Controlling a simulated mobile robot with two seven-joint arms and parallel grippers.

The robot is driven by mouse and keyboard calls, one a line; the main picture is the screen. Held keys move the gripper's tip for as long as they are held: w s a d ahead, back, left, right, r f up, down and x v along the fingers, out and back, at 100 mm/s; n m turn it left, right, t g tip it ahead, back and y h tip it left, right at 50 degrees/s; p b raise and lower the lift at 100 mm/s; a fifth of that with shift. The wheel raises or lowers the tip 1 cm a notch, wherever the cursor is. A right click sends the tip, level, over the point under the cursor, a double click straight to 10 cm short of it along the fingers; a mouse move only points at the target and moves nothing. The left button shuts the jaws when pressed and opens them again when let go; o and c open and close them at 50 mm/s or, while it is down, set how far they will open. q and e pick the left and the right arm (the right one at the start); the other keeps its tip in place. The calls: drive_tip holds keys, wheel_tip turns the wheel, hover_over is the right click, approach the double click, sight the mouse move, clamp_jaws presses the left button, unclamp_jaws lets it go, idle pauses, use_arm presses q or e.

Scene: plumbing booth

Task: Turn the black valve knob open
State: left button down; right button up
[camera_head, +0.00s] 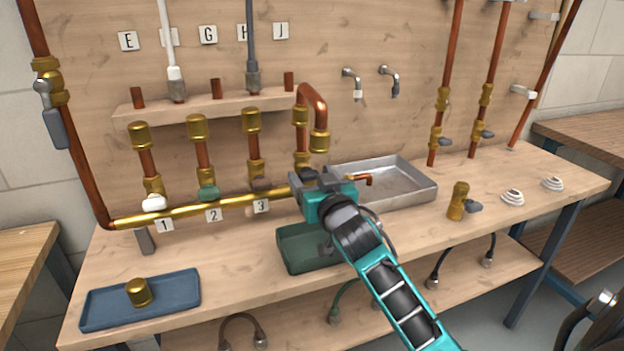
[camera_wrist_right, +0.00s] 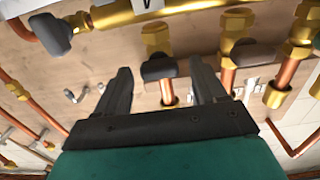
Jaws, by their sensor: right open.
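A dark valve knob (camera_head: 260,185) sits on the brass manifold pipe (camera_head: 185,211), above the label 3 and under a copper riser. My right gripper (camera_head: 309,178) is just to the right of it, by the pipe's right end, and covers part of the fittings there. In the right wrist view, a dark knob (camera_wrist_right: 160,68) lies ahead, between the open fingers (camera_wrist_right: 160,88), with no clear contact. I cannot tell for sure whether it is the same knob. The white knob (camera_head: 154,203) and green knob (camera_head: 208,192) are further left. My left gripper is not in view.
A metal tray (camera_head: 415,193) stands right of my gripper, and a green tray (camera_head: 290,258) lies below it. A blue tray (camera_head: 180,291) holds a brass fitting (camera_head: 138,292). Another grey knob (camera_wrist_right: 50,35) and a dark one (camera_wrist_right: 255,54) flank the fingers.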

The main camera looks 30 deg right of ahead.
drive_tip(key=shift+w, duration=0.2)
drive_tip(key=c, duration=1.1)
